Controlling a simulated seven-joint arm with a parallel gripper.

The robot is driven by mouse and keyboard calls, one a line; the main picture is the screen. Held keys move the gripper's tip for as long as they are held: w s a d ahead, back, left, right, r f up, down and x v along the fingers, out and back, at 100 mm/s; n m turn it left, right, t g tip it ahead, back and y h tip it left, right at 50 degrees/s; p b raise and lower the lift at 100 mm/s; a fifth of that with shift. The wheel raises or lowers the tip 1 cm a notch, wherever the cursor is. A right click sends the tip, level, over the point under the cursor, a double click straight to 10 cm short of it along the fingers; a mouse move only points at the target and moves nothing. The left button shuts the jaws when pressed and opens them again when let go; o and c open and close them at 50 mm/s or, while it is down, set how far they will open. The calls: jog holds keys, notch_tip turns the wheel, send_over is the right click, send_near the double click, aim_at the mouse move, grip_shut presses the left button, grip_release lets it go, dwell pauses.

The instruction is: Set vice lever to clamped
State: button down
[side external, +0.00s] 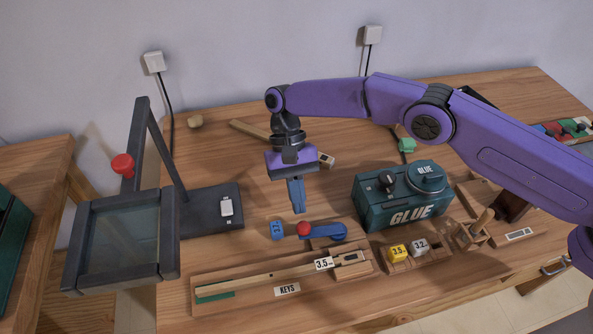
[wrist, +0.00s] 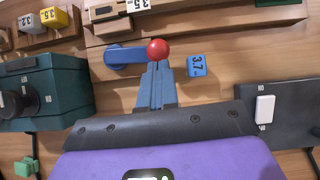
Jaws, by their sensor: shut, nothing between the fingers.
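The vice lever is a blue bar (side external: 330,232) with a red ball knob (side external: 304,228) at its left end, beside the wooden vice block (side external: 352,257). In the wrist view the blue bar (wrist: 123,56) points left from the red knob (wrist: 158,49). My gripper (side external: 299,211) is shut and empty, pointing down just behind the knob. In the wrist view its fingertips (wrist: 157,64) line up with the knob and overlap its lower edge; I cannot tell whether they touch it.
A blue 3.7 block (side external: 277,230) sits left of the knob. A teal GLUE machine (side external: 400,197) stands to the right, with yellow 3.5 (side external: 398,252) and grey 3.2 (side external: 420,245) blocks in front. A dark framed press (side external: 125,240) with a switch (side external: 226,206) is at left.

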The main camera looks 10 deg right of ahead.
notch_tip(320, 180, up, 10)
jog(key=w, duration=0.2)
dwell(0.3)
dwell(0.4)
jog(key=s+d+r+n+t, duration=0.2)
jog(key=s+d+r+n, duration=0.1)
jog(key=s+d+r, duration=0.3)
jog(key=s+d+r+n+t, duration=0.2)
jog(key=s+d+r+n, duration=0.15)
jog(key=d, duration=0.55)
jog(key=s+d+f+n+t, duration=0.1)
jog(key=s+d+n, duration=0.1)
jog(key=s+d, duration=0.6)
jog(key=s+d+f+n+t, duration=0.2)
jog(key=s+d, duration=0.6)
jog(key=d, duration=0.7)
jog(key=shift+s+n+y, duration=0.3)
jog(key=shift+s+n, duration=0.05)
jog(key=shift+n, duration=0.5)
